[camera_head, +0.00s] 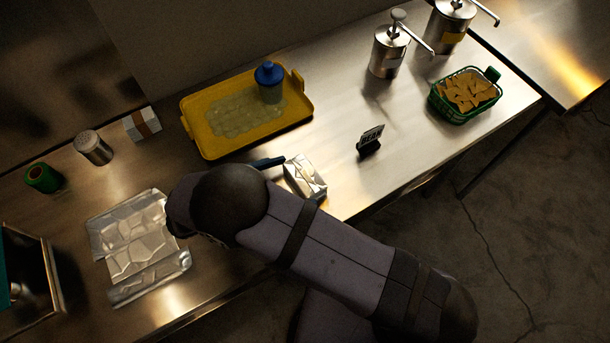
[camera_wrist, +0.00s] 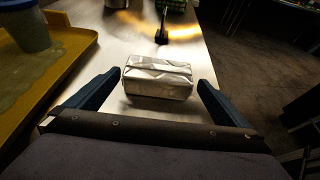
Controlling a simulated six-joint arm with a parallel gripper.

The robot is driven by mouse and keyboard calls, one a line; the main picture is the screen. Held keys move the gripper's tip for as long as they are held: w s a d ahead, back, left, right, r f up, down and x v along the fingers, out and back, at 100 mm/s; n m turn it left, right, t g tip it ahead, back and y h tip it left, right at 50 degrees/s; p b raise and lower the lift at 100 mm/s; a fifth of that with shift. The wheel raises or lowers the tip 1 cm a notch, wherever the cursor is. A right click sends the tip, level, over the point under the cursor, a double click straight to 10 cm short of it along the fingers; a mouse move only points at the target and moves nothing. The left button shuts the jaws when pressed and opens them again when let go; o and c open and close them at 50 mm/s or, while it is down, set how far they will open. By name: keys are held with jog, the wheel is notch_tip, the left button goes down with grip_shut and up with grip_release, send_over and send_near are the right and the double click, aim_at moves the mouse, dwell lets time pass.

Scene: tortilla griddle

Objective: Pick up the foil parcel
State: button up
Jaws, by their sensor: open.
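The foil parcel is a small silver block. In the head view the foil parcel (camera_head: 304,177) lies on the steel counter near its front edge, just right of my arm's end. In the wrist view the foil parcel (camera_wrist: 158,77) sits ahead, between my two spread fingers. My gripper (camera_wrist: 152,92) is open, with one blue finger on each side and a gap to the parcel on both sides. In the head view my arm hides most of my gripper; one blue finger (camera_head: 268,162) shows beside the parcel's back left.
A yellow tray (camera_head: 208,147) with a blue-lidded cup (camera_head: 270,85) stands behind the parcel. A small black sign (camera_head: 370,142) stands to its right. A crumpled foil sheet (camera_head: 130,240) lies at left. A green chip basket (camera_head: 466,95) and pump dispensers (camera_head: 388,52) are farther right.

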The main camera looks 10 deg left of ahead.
aim_at(299, 178)
jog(key=shift+w+d+p, duration=0.4)
jog(key=shift+w+p, duration=0.05)
jog(key=shift+p, duration=0.15)
jog(key=p+x, duration=0.2)
jog(key=x, duration=0.1)
jog(key=shift+w+d+f, duration=0.25)
jog(key=shift+w+f, duration=0.05)
jog(key=shift+w, duration=0.1)
jog(key=shift+c, duration=0.6)
jog(key=c, duration=0.8)
jog(key=shift+o, duration=0.2)
jog(key=shift+r, duration=0.2)
jog(key=shift+r+b, duration=1.5)
jog(key=shift+r, duration=3.3)
